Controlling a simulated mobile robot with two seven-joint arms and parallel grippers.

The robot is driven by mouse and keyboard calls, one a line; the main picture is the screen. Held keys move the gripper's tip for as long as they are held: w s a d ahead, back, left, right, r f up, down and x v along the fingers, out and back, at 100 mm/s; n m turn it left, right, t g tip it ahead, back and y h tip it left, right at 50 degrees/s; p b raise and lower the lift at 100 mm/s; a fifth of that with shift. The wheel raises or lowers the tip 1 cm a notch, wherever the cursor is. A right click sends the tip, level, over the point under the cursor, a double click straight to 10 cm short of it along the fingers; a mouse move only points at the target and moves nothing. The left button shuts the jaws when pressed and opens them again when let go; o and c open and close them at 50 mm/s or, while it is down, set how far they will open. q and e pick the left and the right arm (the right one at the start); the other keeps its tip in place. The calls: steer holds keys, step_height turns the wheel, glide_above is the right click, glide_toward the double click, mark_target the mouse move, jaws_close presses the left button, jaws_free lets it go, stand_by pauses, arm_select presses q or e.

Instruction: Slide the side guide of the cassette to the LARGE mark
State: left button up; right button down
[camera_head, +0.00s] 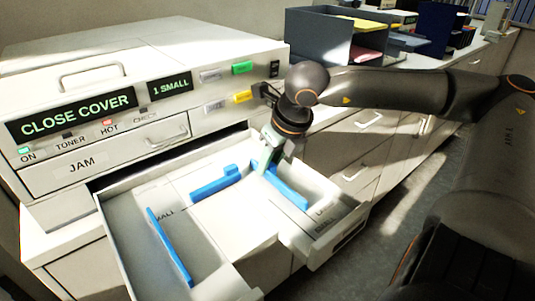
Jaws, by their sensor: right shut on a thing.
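The cassette (228,278) is a pale open drawer pulled out of the front of a white printer. Inside it, a long blue side guide (290,194) stands at the right. Another long blue guide (168,246) stands at the left, and a short blue guide (216,182) is at the back. My right gripper (265,160) reaches down from above and is shut on the far end of the right blue guide. The word SMALL shows beside the left guide. The small print near the right wall is too small to read surely. My left gripper is not in view.
The printer (150,55) has displays reading CLOSE COVER and 1 SMALL. Its coloured buttons (242,68) and the cassette's right wall (340,222) are close to my right arm. Cabinets (395,135) and a dark paper tray (330,38) are behind. Open floor is at the right.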

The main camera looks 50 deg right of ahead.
steer(key=c, duration=0.8)
jaws_free()
steer(key=shift+d+r, duration=0.1)
steer(key=shift+d, duration=0.45)
steer(key=shift+o, duration=0.2)
steer(key=shift+a, duration=0.1)
steer(key=shift+s+r, duration=0.1)
steer(key=shift+r, duration=0.2)
steer(key=v, duration=1.2)
steer(key=shift+b, duration=0.35)
steer(key=shift+s+a+f, duration=0.1)
steer(key=shift+f, duration=0.05)
